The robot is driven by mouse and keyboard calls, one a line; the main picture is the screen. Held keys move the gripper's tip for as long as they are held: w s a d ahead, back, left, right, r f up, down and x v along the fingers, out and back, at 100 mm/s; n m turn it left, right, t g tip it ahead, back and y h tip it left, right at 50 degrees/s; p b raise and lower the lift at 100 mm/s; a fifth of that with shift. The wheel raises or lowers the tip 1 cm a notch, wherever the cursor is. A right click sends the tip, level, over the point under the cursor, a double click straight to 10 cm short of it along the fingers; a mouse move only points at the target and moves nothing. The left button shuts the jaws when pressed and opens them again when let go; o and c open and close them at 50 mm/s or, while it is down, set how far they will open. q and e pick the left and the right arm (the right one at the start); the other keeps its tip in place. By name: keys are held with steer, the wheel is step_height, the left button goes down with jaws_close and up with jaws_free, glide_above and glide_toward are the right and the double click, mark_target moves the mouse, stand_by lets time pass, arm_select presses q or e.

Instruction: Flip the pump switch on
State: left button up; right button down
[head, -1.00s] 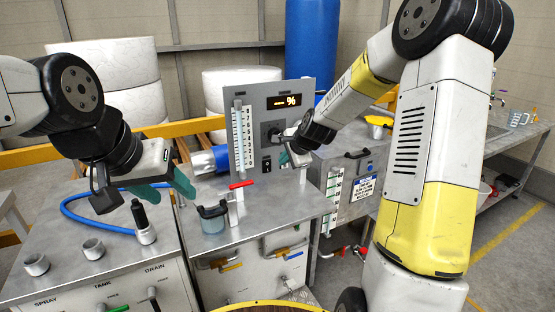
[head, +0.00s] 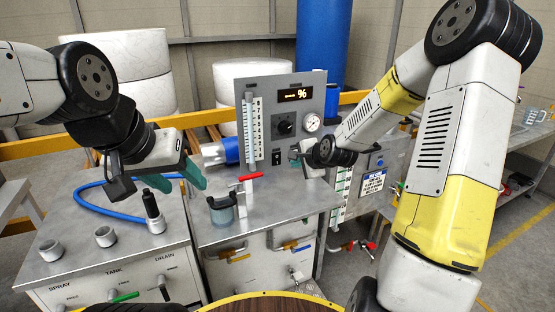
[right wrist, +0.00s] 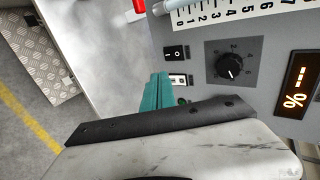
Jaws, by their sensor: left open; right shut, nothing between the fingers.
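The grey control panel (head: 262,108) stands upright at the back of the metal bench. A small black rocker switch (head: 276,158) sits low on it, below a round dial (head: 285,127); this rocker also shows in the right wrist view (right wrist: 176,52). A second, pale rocker (right wrist: 181,80) lies beside it there, partly next to the teal fingers. I cannot read which is the pump switch. My right gripper (head: 296,158) is shut and empty, close in front of the panel's lower right; its fingers show in the right wrist view (right wrist: 156,92). My left gripper (head: 182,178) is open and empty above the left bench.
A display (head: 302,93) shows dashes and a percent sign. A pressure gauge (head: 312,122) and a vertical scale (head: 252,130) flank the dial. A red-handled valve (head: 250,178) and a clear jar (head: 221,210) stand on the bench in front of the panel.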

mark_target(277, 159)
steer(key=x, duration=0.8)
steer(key=r+x, duration=0.1)
steer(key=x, duration=0.3)
steer(key=shift+w+a+f, duration=0.15)
steer(key=shift+w+a, duration=0.1)
steer(key=shift+w, duration=0.3)
steer(key=shift+w+a, duration=0.1)
steer(key=shift+w, duration=0.3)
steer(key=shift+w+a, duration=0.1)
steer(key=shift+w, duration=0.05)
steer(key=shift+r, duration=0.8)
